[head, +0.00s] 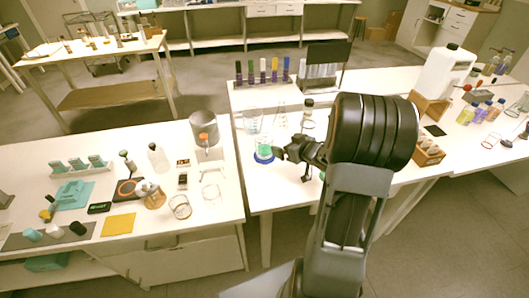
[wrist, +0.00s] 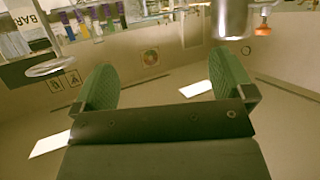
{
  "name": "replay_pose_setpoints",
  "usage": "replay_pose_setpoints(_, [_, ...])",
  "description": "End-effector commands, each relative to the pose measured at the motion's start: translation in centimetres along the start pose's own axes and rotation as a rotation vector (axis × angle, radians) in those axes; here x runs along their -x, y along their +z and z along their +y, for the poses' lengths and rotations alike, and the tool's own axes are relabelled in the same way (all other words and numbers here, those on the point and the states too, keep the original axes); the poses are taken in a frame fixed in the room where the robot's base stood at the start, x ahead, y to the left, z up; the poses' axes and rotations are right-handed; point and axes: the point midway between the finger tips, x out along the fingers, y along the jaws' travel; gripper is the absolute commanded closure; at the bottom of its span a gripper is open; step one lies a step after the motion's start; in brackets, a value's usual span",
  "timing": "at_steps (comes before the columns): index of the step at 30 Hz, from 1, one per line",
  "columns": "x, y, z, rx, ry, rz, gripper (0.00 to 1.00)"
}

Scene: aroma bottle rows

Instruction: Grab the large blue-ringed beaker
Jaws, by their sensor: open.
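A clear beaker with a blue ring around its base (head: 263,156) and something green inside stands near the left edge of the middle table in the head view. My gripper (head: 283,153) is just to its right, at about its height in the picture; whether they touch is unclear. A clear glass beaker (head: 252,119) stands behind it. In the wrist view my gripper (wrist: 165,85) is open, its two green finger pads wide apart with nothing between them. I cannot make out the blue-ringed beaker in the wrist view.
A clear flask (head: 281,115) and a dark-capped bottle (head: 308,115) stand behind my gripper. A rack of coloured tubes (head: 262,72) is at the back. A grey metal container (head: 205,130) stands on the left table, across a gap. My arm hides part of the middle table.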

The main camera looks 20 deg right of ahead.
Motion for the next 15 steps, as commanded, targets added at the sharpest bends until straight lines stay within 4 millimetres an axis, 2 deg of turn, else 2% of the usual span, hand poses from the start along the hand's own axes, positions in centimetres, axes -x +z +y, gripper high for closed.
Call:
replay_pose_setpoints(2, [-1.1, 0.5, -0.1, -0.007, -0.022, 0.008, 0.0])
replay_pose_setpoints(9, [-5.3, 0.5, -0.4, -0.008, -0.031, 0.011, 0.0])
replay_pose_setpoints(15, [-7.7, 0.4, -0.4, -0.008, -0.028, 0.012, 0.0])
